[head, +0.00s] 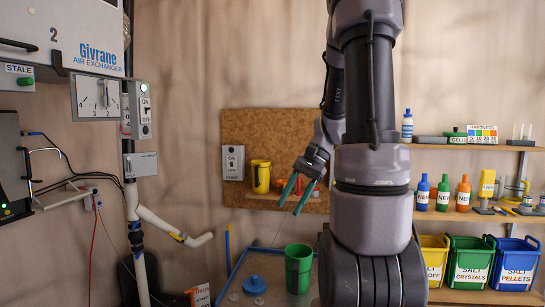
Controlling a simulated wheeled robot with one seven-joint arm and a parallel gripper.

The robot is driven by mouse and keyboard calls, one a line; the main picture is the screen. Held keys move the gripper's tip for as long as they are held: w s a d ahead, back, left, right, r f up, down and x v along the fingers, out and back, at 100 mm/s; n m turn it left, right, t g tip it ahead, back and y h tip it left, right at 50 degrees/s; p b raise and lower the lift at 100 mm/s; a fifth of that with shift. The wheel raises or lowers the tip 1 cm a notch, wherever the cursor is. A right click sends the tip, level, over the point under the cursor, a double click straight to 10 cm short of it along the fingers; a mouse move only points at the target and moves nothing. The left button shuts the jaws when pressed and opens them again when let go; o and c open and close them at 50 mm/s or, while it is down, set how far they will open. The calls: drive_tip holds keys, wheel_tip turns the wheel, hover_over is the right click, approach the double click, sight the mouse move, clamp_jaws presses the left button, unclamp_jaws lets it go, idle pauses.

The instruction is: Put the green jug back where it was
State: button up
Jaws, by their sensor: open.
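The green jug (298,262) stands upright on the grey bench top (243,293), in the lower middle of the head view. My gripper (290,209) has teal fingers that point down and slightly left. It is open, with nothing between the fingers. It appears above the jug in the picture and apart from it. My arm covers the area just right of the jug. A small shelf (250,199) on the brown corkboard (240,125) holds a yellow jug (260,177) and a small orange-red item partly behind my gripper.
A white pipe (175,228) juts out at left. Wall shelves (455,217) at right hold bottles, with yellow, green and blue bins (515,264) below.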

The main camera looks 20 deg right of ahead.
drive_tip(key=s+a+r+n+t+h, duration=0.2)
drive_tip(key=s+a+r+n+t, duration=0.1)
drive_tip(key=r, duration=0.4)
drive_tip(key=s+a+r+n+t+h, duration=0.2)
drive_tip(key=s+a+r+n+t, duration=0.1)
drive_tip(key=s+a+r+t, duration=0.1)
wheel_tip(320, 180, up, 3)
drive_tip(key=s+a, duration=0.1)
drive_tip(key=a, duration=0.1)
drive_tip(key=shift+s+a, duration=0.3)
drive_tip(key=shift+s, duration=0.05)
